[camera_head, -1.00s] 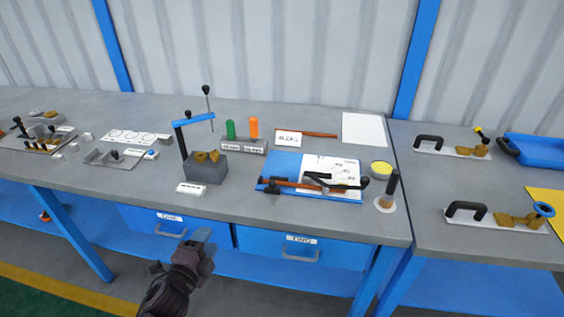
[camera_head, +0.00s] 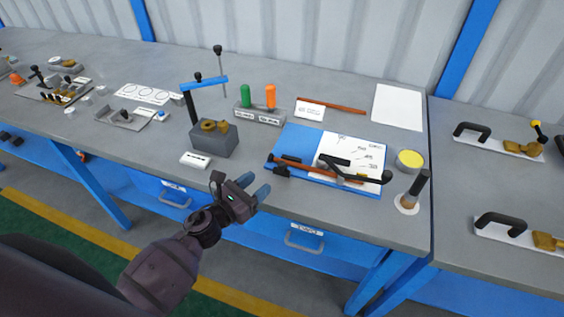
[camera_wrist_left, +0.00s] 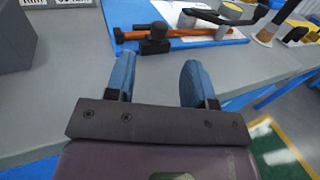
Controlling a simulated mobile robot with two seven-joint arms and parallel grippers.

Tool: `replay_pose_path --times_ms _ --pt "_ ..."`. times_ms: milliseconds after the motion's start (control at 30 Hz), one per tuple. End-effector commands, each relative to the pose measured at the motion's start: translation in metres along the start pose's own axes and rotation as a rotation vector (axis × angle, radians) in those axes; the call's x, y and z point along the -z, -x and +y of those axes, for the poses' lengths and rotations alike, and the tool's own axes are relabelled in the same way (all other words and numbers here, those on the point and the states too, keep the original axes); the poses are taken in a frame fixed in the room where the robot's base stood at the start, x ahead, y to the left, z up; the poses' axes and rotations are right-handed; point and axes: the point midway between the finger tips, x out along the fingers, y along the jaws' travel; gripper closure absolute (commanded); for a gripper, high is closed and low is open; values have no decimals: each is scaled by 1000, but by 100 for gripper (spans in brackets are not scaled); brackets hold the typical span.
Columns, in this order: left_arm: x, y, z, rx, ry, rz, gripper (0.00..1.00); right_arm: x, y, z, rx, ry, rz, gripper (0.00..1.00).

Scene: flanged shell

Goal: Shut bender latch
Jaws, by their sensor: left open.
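The bender lies on the blue board (camera_head: 300,139) on the workbench. It has an orange-brown bar (camera_head: 318,171) with a black block (camera_head: 281,170) at its left end and a black lever (camera_head: 365,174) across its right part. The wrist view shows the bar (camera_wrist_left: 187,32) and black block (camera_wrist_left: 153,42) beyond my fingers. I cannot tell the latch's exact position. My left gripper (camera_head: 254,187) is open and empty, at the bench's front edge, left of and nearer than the bender. Its two blue fingertips (camera_wrist_left: 158,72) stand apart. My right gripper is not in view.
A grey block with a blue-armed press (camera_head: 212,140) stands left of the board, with a white label (camera_head: 195,160) before it. Green and orange pegs (camera_head: 258,106) stand behind. A yellow-topped cylinder (camera_head: 409,160) and a black-handled tool (camera_head: 415,190) stand at right.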

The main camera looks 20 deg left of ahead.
Motion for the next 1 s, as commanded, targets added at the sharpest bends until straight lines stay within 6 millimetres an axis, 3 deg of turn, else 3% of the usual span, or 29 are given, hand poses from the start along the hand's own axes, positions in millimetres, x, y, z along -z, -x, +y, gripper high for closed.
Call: replay_pose_path --times_ms 500,700,1000 --pt "-1 -82 0 0 5 -1 51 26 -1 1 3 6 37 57" --pt "0 -95 0 -1 5 0 51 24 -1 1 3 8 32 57" --pt "0 -97 0 -1 4 0 51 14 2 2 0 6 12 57"
